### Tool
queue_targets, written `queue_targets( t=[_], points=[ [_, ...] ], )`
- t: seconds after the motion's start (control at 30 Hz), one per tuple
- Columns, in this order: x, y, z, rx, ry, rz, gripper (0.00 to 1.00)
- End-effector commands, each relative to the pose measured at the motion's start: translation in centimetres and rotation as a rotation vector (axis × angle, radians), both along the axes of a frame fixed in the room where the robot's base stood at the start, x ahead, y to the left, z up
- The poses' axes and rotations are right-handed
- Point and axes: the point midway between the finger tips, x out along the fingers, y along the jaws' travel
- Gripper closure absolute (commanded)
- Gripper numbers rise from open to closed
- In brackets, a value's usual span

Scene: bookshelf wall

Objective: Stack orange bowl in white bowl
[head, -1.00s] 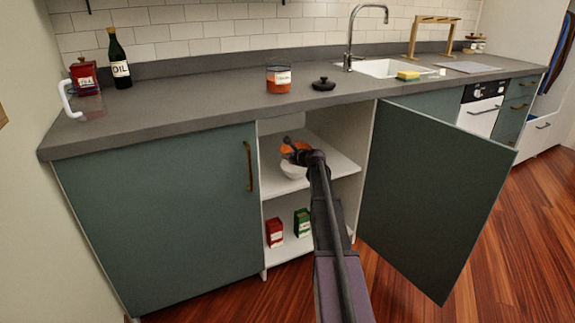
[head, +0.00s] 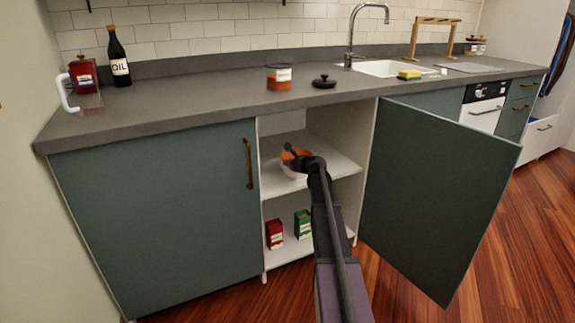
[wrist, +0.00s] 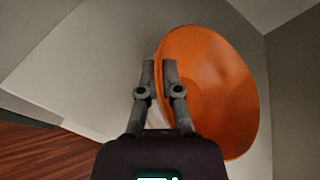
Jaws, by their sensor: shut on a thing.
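The orange bowl (head: 288,154) is in the open cupboard, on the upper shelf's level, partly hidden by my gripper (head: 298,160). The white bowl (head: 291,173) is on the upper shelf, directly below it. The orange bowl's lower part appears to be within the white bowl's mouth; I cannot tell whether it rests there. In the wrist view my gripper (wrist: 160,72) is shut on the rim of the orange bowl (wrist: 217,85), with one finger inside and one outside. A pale patch between the fingers may be the white bowl.
The cupboard door (head: 430,195) stands open at the right. The closed door (head: 160,215) is on the left. A red box (head: 274,234) and a green box (head: 303,223) stand on the lower shelf. Free shelf (head: 340,166) shows right of the bowls.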

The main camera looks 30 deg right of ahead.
Motion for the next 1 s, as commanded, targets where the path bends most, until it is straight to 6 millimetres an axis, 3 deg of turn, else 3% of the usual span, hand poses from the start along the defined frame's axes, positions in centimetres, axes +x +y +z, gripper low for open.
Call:
queue_targets(
  t=[0.73, 0.8, 0.87, 1.0],
  points=[
    [0.0, 0.0, -1.2, 0.000, -0.001, -0.001, 1.00],
    [0.0, 0.0, -1.2, 0.000, 0.000, 0.000, 0.76],
    [0.0, 0.0, -1.2, 0.000, 0.000, 0.000, 0.58],
    [0.0, 0.0, -1.2, 0.000, 0.000, 0.000, 0.57]
  ],
)
